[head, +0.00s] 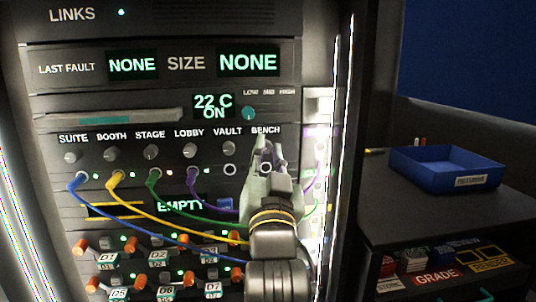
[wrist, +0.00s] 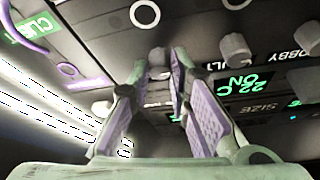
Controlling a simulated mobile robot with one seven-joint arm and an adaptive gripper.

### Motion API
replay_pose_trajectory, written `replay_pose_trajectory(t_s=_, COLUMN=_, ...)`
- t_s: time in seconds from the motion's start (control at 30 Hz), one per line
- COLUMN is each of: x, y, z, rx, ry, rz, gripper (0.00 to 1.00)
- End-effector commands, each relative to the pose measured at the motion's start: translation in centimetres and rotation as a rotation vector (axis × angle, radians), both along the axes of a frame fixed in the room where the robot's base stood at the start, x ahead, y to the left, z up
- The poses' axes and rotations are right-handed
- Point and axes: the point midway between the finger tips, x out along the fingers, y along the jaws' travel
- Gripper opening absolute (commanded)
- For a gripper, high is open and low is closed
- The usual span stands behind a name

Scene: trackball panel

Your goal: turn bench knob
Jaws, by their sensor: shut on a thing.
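The panel row (head: 150,142) carries grey knobs labelled SUITE, BOOTH, STAGE, LOBBY, VAULT and BENCH. My gripper (head: 263,148) is at the right end of this row, under the BENCH label (head: 266,130). The knob's pointer direction cannot be made out. The vault knob (wrist: 235,46) is beside it, apart from the fingers.
Blue, yellow, green and purple cables hang below the row; the blue cable (head: 110,223) and yellow cable (head: 165,226) sweep towards my arm. A teal knob (head: 249,113) is just above my gripper. A blue tray (head: 445,168) stands on the right-hand cabinet.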

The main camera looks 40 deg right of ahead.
Motion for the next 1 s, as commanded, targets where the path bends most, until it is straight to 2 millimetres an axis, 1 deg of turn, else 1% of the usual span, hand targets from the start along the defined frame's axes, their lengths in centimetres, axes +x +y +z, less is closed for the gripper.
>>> replay_pose_trajectory(t_s=0.03, x=0.00, y=0.00, z=0.01, rx=0.000, ry=0.000, rz=0.000, gripper=0.10)
replay_pose_trajectory(t_s=0.2, x=0.00, y=0.00, z=0.01, rx=0.000, ry=0.000, rz=0.000, gripper=0.00)
replay_pose_trajectory(t_s=0.47, x=-0.01, y=-0.02, z=0.00, rx=-0.003, ry=0.002, rz=0.000, gripper=0.00)
replay_pose_trajectory(t_s=0.67, x=-0.04, y=-0.06, z=-0.08, rx=-0.039, ry=0.024, rz=-0.001, gripper=0.00)
replay_pose_trajectory(t_s=0.87, x=-0.09, y=-0.21, z=-0.20, rx=-0.136, ry=0.085, rz=-0.001, gripper=0.00)
replay_pose_trajectory(t_s=1.0, x=-0.16, y=-0.25, z=-0.20, rx=-0.238, ry=0.145, rz=-0.001, gripper=0.00)
